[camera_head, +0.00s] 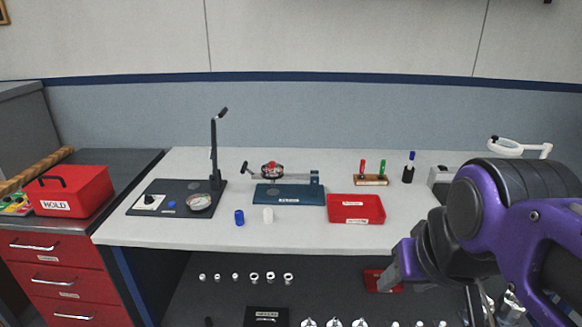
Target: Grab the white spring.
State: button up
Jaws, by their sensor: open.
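A small white upright cylinder (268,215), which looks like the white spring, stands near the front of the light grey bench top (310,238). Its coils are too small to make out. A similar blue cylinder (239,217) stands just to its left, apart from it. My gripper (432,292) is at the lower right, in front of the bench, well to the right of the white piece and not touching it. Its fingers are apart, and I see nothing held between them.
Behind the white piece is a blue fixture (290,196); to its right is a red tray (356,211). A dark plate with a lever press (215,160) is at left. A red HOLD box (68,192) sits further left. Small parts line the lower shelf (230,300).

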aim_at(267, 217)
jog(key=z, duration=0.55)
jog(key=j+z, duration=0.8)
jog(key=k+j+z, duration=0.15)
jog(key=j, duration=0.15)
jog(key=k+j+z, duration=0.1)
jog(key=j, duration=0.25)
jog(key=k, duration=0.05)
